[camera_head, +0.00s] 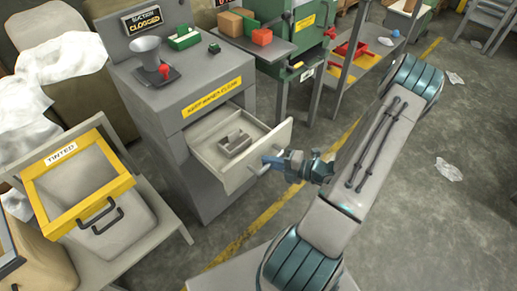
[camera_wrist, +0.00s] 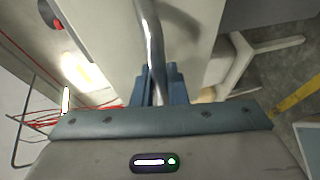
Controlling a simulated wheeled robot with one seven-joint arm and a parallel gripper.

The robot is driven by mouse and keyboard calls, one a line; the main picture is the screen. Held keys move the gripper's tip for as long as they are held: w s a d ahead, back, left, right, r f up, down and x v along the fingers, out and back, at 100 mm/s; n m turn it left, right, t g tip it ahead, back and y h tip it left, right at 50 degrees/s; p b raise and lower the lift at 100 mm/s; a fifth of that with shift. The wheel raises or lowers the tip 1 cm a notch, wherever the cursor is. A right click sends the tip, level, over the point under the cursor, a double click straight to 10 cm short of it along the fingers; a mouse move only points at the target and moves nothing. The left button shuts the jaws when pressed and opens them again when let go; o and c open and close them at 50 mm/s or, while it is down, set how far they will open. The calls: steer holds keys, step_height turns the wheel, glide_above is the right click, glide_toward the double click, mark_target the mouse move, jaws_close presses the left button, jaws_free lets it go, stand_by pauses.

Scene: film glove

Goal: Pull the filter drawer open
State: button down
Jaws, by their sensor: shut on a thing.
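The filter drawer (camera_head: 212,148) stands pulled out from the front of the grey machine (camera_head: 165,90), under the yellow "keep hands clear" label. A small grey block-like part (camera_head: 234,144) lies in it. My gripper (camera_head: 268,165) is at the drawer's front face, shut on its handle. The wrist view shows the metal bar handle (camera_wrist: 151,40) running down between the two blue fingers (camera_wrist: 160,85). The drawer's front panel fills much of that view. How far the drawer can still travel cannot be told.
A yellow-framed "tinted" bin (camera_head: 80,180) stands left of the machine, with white bags (camera_head: 60,50) behind it. A green machine (camera_head: 310,40) and a shelf with red parts (camera_head: 355,55) stand at the back. The floor (camera_head: 430,220) at right is mostly open, with scattered scraps.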

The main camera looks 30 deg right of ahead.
steer(key=shift+s+d, duration=0.25)
steer(key=shift+s, duration=0.5)
steer(key=shift+s+d, duration=0.25)
steer(key=shift+s, duration=0.45)
steer(key=c, duration=1.5)
jaws_free()
steer(key=shift+o, duration=0.2)
steer(key=v, duration=1.3)
steer(key=shift+s+d+r+p, duration=0.2)
steer(key=shift+s+d+p, duration=0.1)
steer(key=shift+p, duration=0.15)
steer(key=shift+a, duration=0.1)
